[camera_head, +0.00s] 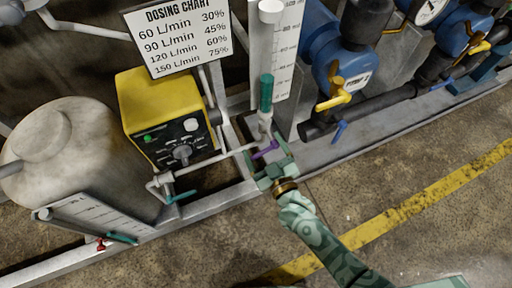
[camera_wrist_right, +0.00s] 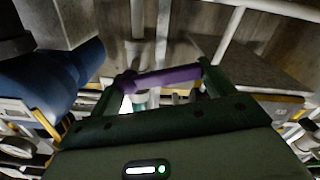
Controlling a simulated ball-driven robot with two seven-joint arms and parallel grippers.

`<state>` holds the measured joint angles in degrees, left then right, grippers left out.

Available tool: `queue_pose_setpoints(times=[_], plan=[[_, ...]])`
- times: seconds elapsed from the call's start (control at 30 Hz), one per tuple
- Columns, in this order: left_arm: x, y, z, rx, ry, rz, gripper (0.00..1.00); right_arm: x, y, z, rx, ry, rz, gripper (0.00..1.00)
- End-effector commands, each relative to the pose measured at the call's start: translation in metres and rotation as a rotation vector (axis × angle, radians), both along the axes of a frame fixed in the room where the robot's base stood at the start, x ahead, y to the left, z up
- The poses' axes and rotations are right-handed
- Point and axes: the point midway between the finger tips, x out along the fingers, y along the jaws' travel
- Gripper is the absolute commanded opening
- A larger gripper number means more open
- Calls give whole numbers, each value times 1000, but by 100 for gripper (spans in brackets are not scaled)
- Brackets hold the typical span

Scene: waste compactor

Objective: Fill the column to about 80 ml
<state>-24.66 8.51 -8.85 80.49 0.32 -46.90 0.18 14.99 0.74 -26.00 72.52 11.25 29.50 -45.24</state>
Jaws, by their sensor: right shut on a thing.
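The column (camera_head: 268,50) is a clear upright tube with a white cap, standing before a white scale board (camera_head: 287,50). A green section (camera_head: 266,93) shows in its lower part; the scale figures beside it are too small to read surely. Below the column is a purple valve handle (camera_head: 267,149). My right gripper (camera_head: 263,155) is shut on this handle from the front. In the right wrist view the purple handle (camera_wrist_right: 165,77) lies across between the two fingers (camera_wrist_right: 167,82). My left gripper is not in view.
A yellow dosing pump (camera_head: 160,95) and a grey tank (camera_head: 75,150) stand to the left. Blue pumps with a yellow handle (camera_head: 334,100) and blue handle (camera_head: 339,130) are to the right. A dosing chart (camera_head: 180,38) hangs behind. The floor in front is clear.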

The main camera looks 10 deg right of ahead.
Motion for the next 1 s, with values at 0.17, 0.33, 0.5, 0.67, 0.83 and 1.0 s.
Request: queue_pose_setpoints(times=[0.17,0.33,0.5,0.67,0.83,1.0], plan=[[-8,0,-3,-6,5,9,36,0,-1,-6,-144,-44,0,41],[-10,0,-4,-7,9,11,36,0,-2,-11,-265,-82,1,41],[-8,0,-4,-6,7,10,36,0,-3,-14,-354,-111,1,41],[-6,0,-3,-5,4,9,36,0,-4,-16,-409,-130,2,41],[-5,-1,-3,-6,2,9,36,0,-4,-17,-437,-139,3,41],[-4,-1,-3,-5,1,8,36,0,-4,-17,-444,-140,2,41]])
